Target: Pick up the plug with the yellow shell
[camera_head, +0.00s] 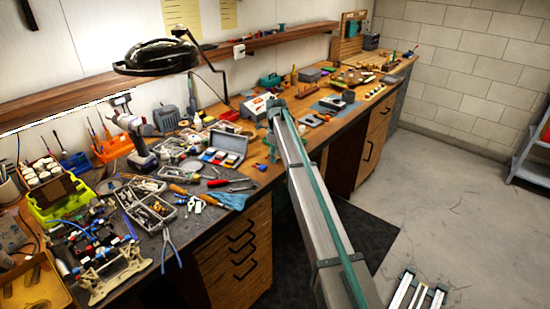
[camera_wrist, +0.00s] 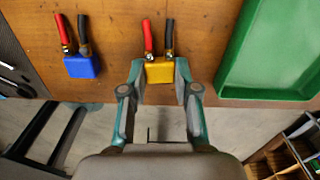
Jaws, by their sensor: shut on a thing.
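In the wrist view, the plug with the yellow shell (camera_wrist: 160,73) sits between the two fingertips of my gripper (camera_wrist: 160,78), near the front edge of the wooden bench. A red and a black lead stick out from its far side. My gripper is shut on the yellow shell from its left and right sides. I cannot tell whether the plug rests on the bench or is slightly above it. A plug with a blue shell (camera_wrist: 82,67), also with red and black leads, lies apart to the left. In the head view I cannot make out the gripper or the yellow plug.
A green tray (camera_wrist: 268,60) stands on the bench right of the gripper in the wrist view. The bench edge runs just under the fingers, with floor below. In the head view, a drill (camera_head: 140,150), a grey open case (camera_head: 222,148) and many tools crowd the bench's left part.

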